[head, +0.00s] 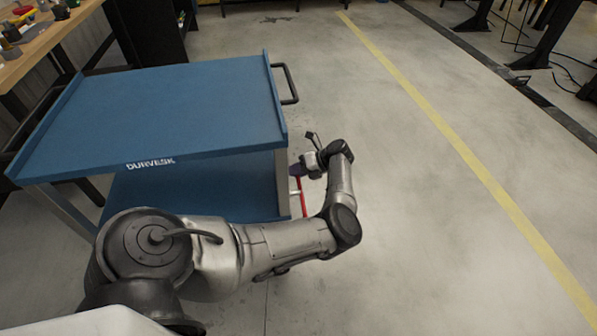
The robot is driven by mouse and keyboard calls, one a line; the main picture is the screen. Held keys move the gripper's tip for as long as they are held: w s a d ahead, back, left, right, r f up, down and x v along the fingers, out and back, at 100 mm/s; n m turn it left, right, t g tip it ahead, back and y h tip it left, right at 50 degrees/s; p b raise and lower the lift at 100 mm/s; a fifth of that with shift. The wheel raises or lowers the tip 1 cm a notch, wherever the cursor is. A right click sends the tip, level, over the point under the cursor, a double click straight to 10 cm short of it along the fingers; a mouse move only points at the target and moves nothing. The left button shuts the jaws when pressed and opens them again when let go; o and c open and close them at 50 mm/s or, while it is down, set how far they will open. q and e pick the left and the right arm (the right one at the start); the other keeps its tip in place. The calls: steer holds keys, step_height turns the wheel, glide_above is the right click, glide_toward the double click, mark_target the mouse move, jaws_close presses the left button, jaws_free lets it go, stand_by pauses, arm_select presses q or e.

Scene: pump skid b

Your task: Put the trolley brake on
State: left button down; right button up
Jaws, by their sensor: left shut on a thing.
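The blue trolley (165,105) stands on the floor at the left, with a flat top and a lower shelf. A red brake lever (303,204) shows at the trolley's right side, beside the near right post. My left arm reaches across in front of the trolley and bends back to this side. My left gripper (297,171) is small in the view, at the upper end of the red lever, and shut on it. The fingertips are partly hidden against the trolley's edge. My right gripper is not in view.
A black push handle (288,84) sticks out from the trolley's far right side. A wooden workbench (40,40) stands at the upper left. The concrete floor to the right is clear, with a yellow line (450,133) across it.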

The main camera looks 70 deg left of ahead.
arm_select(q)
steer(key=c, duration=1.1)
jaws_free()
steer(key=shift+c, duration=0.2)
steer(key=shift+w+d+r, duration=0.1)
steer(key=shift+w+r, duration=0.15)
steer(key=shift+w, duration=0.1)
steer(key=p+v, duration=0.1)
steer(key=v, duration=1.2)
steer(key=shift+p, duration=0.3)
steer(key=shift+f, duration=0.1)
